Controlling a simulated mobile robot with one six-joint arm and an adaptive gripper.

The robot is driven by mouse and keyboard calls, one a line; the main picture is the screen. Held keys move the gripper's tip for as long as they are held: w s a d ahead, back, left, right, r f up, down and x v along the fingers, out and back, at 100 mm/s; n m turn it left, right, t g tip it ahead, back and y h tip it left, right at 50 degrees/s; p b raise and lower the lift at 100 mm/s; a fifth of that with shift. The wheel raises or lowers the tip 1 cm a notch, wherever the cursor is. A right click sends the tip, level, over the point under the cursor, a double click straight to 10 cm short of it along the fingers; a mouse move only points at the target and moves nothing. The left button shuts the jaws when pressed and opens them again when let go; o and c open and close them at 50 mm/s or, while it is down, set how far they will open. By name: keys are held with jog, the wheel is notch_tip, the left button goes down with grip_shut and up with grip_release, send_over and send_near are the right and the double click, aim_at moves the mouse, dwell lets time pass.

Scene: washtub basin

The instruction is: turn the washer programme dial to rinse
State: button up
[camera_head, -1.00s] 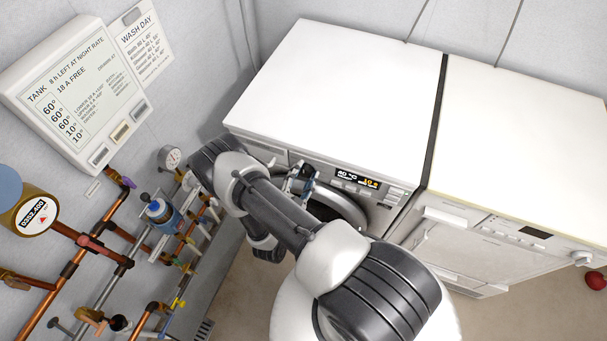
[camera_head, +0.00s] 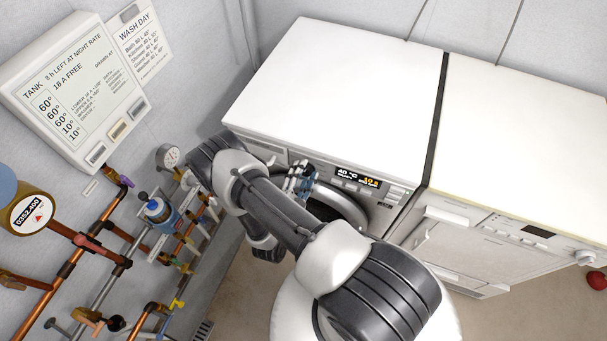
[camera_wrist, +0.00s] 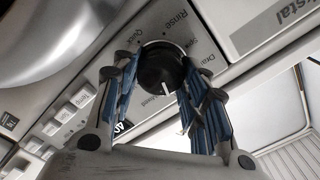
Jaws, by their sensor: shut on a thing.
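The programme dial (camera_wrist: 162,66) is a round black knob with a white pointer line on the washer's panel. In the wrist view, the pointer is toward the lower edge of the picture, away from the word "Rinse" (camera_wrist: 176,21) at the top. "Quick" lies to the upper left of the dial and "Drain" to its right. My gripper (camera_wrist: 159,75) has blue-padded fingers on both sides of the dial and is shut on it. In the head view, my gripper (camera_head: 303,182) is at the front panel of the washer (camera_head: 335,85), and the dial is hidden there.
The washer's lit display (camera_head: 357,178) is right of my gripper, with the round door below. A second white appliance (camera_head: 520,140) stands to the right.

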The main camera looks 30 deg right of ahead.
jog(key=m+b, duration=0.1)
jog(key=m, duration=0.4)
jog(key=shift+f+m, duration=0.15)
jog(key=shift+m, duration=0.15)
jog(key=m, duration=0.4)
jog(key=shift+m, duration=0.3)
jog(key=m, duration=0.5)
jog(key=shift+f+b, duration=0.1)
jog(key=shift+b, duration=0.3)
jog(key=m, duration=0.5)
jog(key=shift+w+m, duration=0.1)
jog(key=shift+m, duration=0.3)
jog(key=m, duration=0.5)
jog(key=shift+w+a, duration=0.1)
jog(key=m, duration=0.5)
jog(key=shift+p, duration=0.3)
jog(key=m, duration=0.5)
jog(key=shift+w+a+p, duration=0.1)
jog(key=shift+p, duration=0.25)
jog(key=shift+m+p, duration=0.35)
jog(key=shift+m, duration=2.15)
